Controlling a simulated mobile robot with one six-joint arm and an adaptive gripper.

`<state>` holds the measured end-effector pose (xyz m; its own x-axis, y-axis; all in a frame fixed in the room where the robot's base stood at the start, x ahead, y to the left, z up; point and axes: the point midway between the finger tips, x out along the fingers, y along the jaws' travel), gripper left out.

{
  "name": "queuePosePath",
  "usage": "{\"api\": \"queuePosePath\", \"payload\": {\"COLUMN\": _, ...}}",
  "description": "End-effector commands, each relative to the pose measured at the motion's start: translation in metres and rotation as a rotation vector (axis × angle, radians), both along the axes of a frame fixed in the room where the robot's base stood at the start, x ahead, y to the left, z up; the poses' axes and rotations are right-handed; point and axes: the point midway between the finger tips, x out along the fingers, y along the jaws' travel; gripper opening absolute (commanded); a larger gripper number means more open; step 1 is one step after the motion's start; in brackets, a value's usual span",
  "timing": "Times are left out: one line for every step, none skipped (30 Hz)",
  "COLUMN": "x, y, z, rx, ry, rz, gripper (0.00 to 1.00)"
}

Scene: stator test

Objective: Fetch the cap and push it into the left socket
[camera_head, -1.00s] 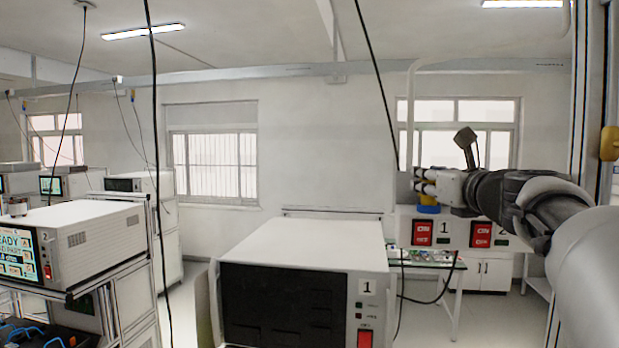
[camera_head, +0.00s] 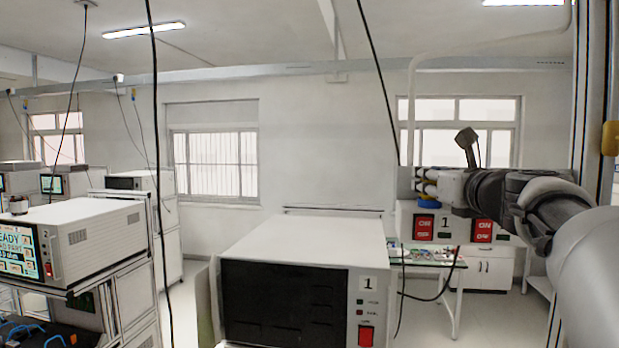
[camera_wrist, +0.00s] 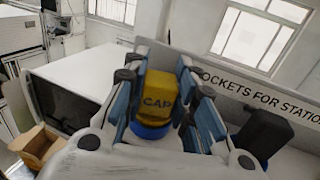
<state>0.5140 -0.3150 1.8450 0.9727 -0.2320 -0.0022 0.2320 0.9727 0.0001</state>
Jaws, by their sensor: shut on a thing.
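The cap, yellow with a blue collar and the word CAP on it, is between my fingers in the wrist view (camera_wrist: 156,98). My gripper (camera_wrist: 163,80) is shut on it, with finger pads on both sides. In the head view my gripper (camera_head: 428,184) is at the right, held out leftward, and the cap's blue collar (camera_head: 429,204) shows below it. Behind it is a white panel (camera_head: 455,236) with red switches. In the wrist view, a board (camera_wrist: 226,75) reading in part "OCKETS FOR STATIO" stands behind and to the right of the cap. I cannot make out the left socket.
A white cabinet marked 1 (camera_head: 305,240) stands in front, left of my gripper. Another cabinet with a lit screen (camera_head: 95,235) is at the far left. Black cables (camera_head: 375,70) hang down. A cardboard box (camera_wrist: 38,145) is at the wrist view's lower left.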

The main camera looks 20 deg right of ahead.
Motion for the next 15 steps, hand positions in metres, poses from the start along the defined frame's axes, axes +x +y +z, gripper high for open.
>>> {"api": "queuePosePath", "payload": {"x": -0.0001, "y": 0.0001, "z": 0.0005, "rx": 0.000, "ry": 0.000, "rz": 0.000, "gripper": 0.05}}
{"api": "queuePosePath", "payload": {"x": -0.0001, "y": 0.0001, "z": 0.0005, "rx": 0.000, "ry": 0.000, "rz": 0.000, "gripper": 0.05}}
{"api": "queuePosePath", "payload": {"x": -0.0001, "y": 0.0001, "z": 0.0005, "rx": 0.000, "ry": 0.000, "rz": 0.000, "gripper": 0.27}}
{"api": "queuePosePath", "payload": {"x": -0.0001, "y": 0.0001, "z": 0.0005, "rx": 0.000, "ry": 0.000, "rz": 0.000, "gripper": 0.29}}
{"api": "queuePosePath", "payload": {"x": -0.0001, "y": 0.0001, "z": 0.0006, "rx": 0.000, "ry": -0.001, "rz": 0.000, "gripper": 0.31}}
{"api": "queuePosePath", "payload": {"x": -0.0001, "y": 0.0001, "z": 0.0005, "rx": 0.000, "ry": 0.000, "rz": 0.000, "gripper": 0.33}}
{"api": "queuePosePath", "payload": {"x": -0.0001, "y": 0.0001, "z": 0.0005, "rx": 0.000, "ry": 0.000, "rz": 0.000, "gripper": 0.35}}
{"api": "queuePosePath", "payload": {"x": -0.0001, "y": 0.0001, "z": 0.0005, "rx": 0.000, "ry": 0.000, "rz": 0.000, "gripper": 0.37}}
{"api": "queuePosePath", "payload": {"x": -0.0001, "y": 0.0001, "z": 0.0005, "rx": 0.000, "ry": 0.000, "rz": 0.000, "gripper": 0.40}}
{"api": "queuePosePath", "payload": {"x": -0.0001, "y": 0.0001, "z": 0.0005, "rx": 0.000, "ry": 0.000, "rz": 0.000, "gripper": 0.42}}
{"api": "queuePosePath", "payload": {"x": -0.0001, "y": 0.0001, "z": 0.0005, "rx": 0.000, "ry": 0.000, "rz": 0.000, "gripper": 0.44}}
{"api": "queuePosePath", "payload": {"x": -0.0001, "y": 0.0001, "z": 0.0005, "rx": 0.000, "ry": 0.000, "rz": 0.000, "gripper": 0.47}}
{"api": "queuePosePath", "payload": {"x": 0.0000, "y": 0.0001, "z": 0.0004, "rx": 0.000, "ry": 0.000, "rz": 0.000, "gripper": 0.49}}
{"api": "queuePosePath", "payload": {"x": 0.0000, "y": 0.0001, "z": 0.0004, "rx": 0.000, "ry": 0.000, "rz": 0.000, "gripper": 0.49}}
{"api": "queuePosePath", "payload": {"x": 0.0000, "y": 0.0001, "z": 0.0004, "rx": 0.000, "ry": 0.000, "rz": 0.000, "gripper": 0.49}}
